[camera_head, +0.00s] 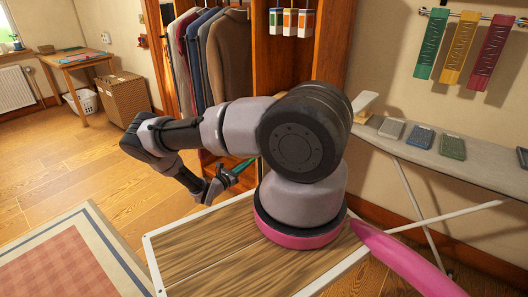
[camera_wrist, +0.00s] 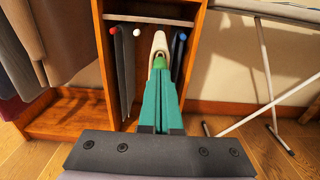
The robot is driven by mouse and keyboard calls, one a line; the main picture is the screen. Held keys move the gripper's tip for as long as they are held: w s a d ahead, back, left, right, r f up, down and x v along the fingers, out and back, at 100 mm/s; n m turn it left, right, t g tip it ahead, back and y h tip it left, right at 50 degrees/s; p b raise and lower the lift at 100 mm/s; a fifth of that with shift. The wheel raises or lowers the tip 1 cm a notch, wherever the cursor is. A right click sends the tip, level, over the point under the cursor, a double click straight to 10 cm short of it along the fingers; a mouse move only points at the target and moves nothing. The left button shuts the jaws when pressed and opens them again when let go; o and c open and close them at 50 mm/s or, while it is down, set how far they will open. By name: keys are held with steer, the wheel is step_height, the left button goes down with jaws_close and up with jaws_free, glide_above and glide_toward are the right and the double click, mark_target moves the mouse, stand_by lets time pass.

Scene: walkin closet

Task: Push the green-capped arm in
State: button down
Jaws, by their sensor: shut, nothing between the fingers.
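In the wrist view, a green cap (camera_wrist: 158,62) shows just beyond my fingertips, in front of a cream, rounded piece (camera_wrist: 159,42). My gripper (camera_wrist: 159,75) is shut and empty, its teal fingers pointing into the open closet bay at this cap. The fingertips overlap the cap in the picture, so I cannot tell if they touch it. A red cap (camera_wrist: 113,30), a white cap (camera_wrist: 109,33) and a blue cap (camera_wrist: 182,36) sit farther back, with dark cloth below. In the head view, my gripper (camera_head: 239,170) shows beside my arm, which hides the caps.
Jackets (camera_head: 211,55) hang left of the bay. The wooden closet upright (camera_head: 332,40) stands at its right. An ironing board (camera_head: 420,150) with several small flat items and crossed white legs is at the right. The wooden floor (camera_head: 90,165) is open at the left.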

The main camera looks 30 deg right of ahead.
steer(key=x, duration=2.8)
steer(key=shift+f, duration=0.1)
steer(key=shift+s+a, duration=0.1)
steer(key=shift+a, duration=0.3)
steer(key=shift+v, duration=3.7)
steer(key=shift+s, duration=0.1)
